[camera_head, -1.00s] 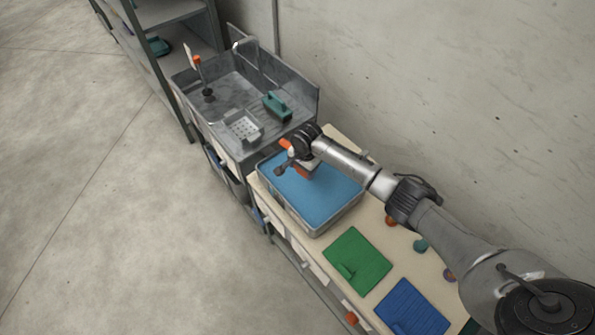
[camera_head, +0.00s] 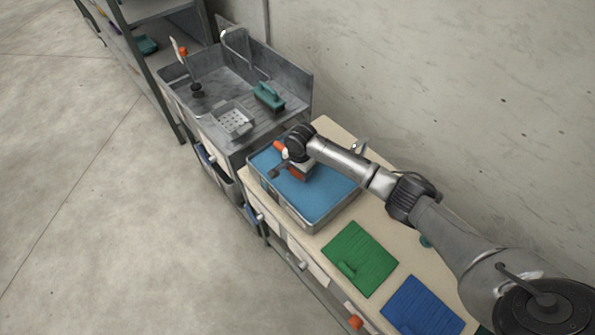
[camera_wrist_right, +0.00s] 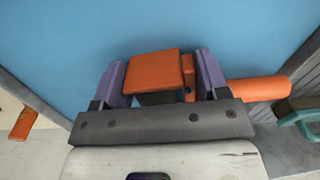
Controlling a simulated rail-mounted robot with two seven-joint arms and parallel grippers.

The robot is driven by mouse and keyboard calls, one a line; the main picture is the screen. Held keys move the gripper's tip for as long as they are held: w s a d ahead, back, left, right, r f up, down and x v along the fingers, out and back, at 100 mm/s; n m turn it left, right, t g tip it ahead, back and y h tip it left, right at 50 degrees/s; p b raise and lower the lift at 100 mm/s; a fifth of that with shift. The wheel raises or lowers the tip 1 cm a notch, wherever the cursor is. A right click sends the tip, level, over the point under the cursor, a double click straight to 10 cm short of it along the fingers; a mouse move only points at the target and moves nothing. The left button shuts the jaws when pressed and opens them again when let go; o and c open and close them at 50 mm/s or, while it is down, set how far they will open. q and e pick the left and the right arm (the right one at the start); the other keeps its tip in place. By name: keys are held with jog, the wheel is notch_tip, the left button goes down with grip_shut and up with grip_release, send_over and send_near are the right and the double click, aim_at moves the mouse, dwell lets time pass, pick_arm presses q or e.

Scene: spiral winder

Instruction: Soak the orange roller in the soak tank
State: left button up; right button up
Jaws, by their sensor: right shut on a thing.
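The soak tank (camera_head: 335,212) is a grey metal basin of blue liquid (camera_head: 318,200) on the bench, at mid-picture in the head view. My right gripper (camera_head: 289,172) is over the tank, shut on the orange roller (camera_head: 301,176). In the right wrist view, the two purple fingers of the gripper (camera_wrist_right: 160,80) flank an orange block part of the roller (camera_wrist_right: 155,66), and an orange cylinder sticks out to the right. Blue liquid fills the background there. I cannot tell whether the roller touches the liquid. My left gripper is not in view.
A grey sink (camera_head: 215,75) with a green-handled brush (camera_head: 268,96) and a perforated tray (camera_head: 232,121) stands beyond the tank. A green mat (camera_head: 362,262) and a blue mat (camera_head: 422,308) lie on the near bench. A concrete wall rises at right.

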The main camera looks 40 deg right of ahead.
aim_at(298, 175)
notch_tip(298, 175, down, 3)
jog(key=b, duration=0.2)
jog(key=shift+r+b, duration=0.1)
jog(key=shift+b, duration=0.3)
jog(key=shift+f+p, duration=0.3)
jog(key=shift+f, duration=0.95)
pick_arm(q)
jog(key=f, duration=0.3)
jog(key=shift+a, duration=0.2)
pick_arm(e)
jog(key=shift+f, duration=0.1)
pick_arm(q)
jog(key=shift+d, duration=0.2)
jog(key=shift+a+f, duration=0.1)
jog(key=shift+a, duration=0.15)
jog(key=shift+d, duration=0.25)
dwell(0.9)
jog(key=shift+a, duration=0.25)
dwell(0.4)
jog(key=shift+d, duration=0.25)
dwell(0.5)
